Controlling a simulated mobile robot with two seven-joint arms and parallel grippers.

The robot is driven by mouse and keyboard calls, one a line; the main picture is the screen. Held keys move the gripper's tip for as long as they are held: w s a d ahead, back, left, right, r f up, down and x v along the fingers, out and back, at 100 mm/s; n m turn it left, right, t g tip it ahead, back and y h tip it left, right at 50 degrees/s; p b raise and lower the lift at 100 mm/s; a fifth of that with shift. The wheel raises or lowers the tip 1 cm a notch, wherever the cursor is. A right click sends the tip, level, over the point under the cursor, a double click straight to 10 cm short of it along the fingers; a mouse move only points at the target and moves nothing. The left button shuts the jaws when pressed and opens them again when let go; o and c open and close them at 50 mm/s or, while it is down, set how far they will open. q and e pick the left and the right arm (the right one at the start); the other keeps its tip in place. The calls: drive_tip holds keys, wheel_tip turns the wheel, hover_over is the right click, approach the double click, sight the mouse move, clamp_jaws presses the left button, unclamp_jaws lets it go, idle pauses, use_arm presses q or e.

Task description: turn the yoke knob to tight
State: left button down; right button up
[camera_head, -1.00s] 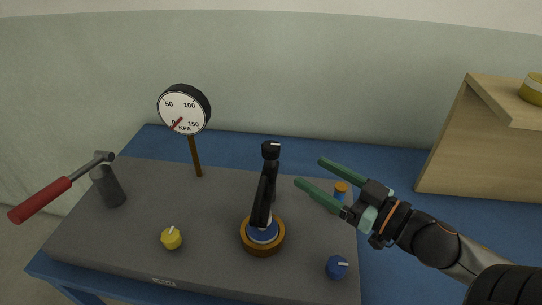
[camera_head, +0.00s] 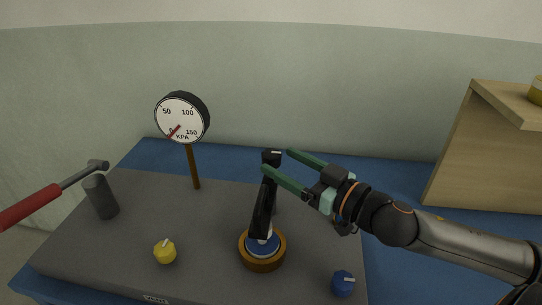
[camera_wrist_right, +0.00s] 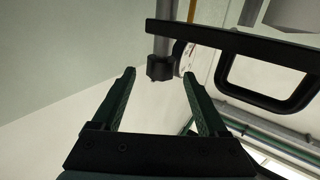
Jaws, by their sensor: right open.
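The yoke knob (camera_head: 271,156) is a black cap with a pale mark, on top of the black yoke (camera_head: 262,210) that stands over a wooden-ringed blue base (camera_head: 262,257). The mark lies roughly crosswise; no tight label is readable. My right gripper (camera_head: 277,160) is open, its green fingertips close to the knob in the head view. I cannot tell whether they touch it. In the right wrist view the open fingers (camera_wrist_right: 159,74) have nothing clearly held between them; a dark block (camera_wrist_right: 160,68) shows beyond the tips. My left gripper is out of view.
A pressure gauge (camera_head: 182,118) on a post stands behind left, its needle near 0. A red-handled lever (camera_head: 30,207) is at left. A yellow knob (camera_head: 165,251) and a blue knob (camera_head: 342,282) sit near the front. A wooden stand (camera_head: 470,150) is at right.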

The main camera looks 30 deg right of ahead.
sight(279, 160)
drive_tip(key=shift+x, duration=1.2)
drive_tip(key=shift+p+x, duration=0.35)
drive_tip(key=shift+x, duration=0.45)
clamp_jaws()
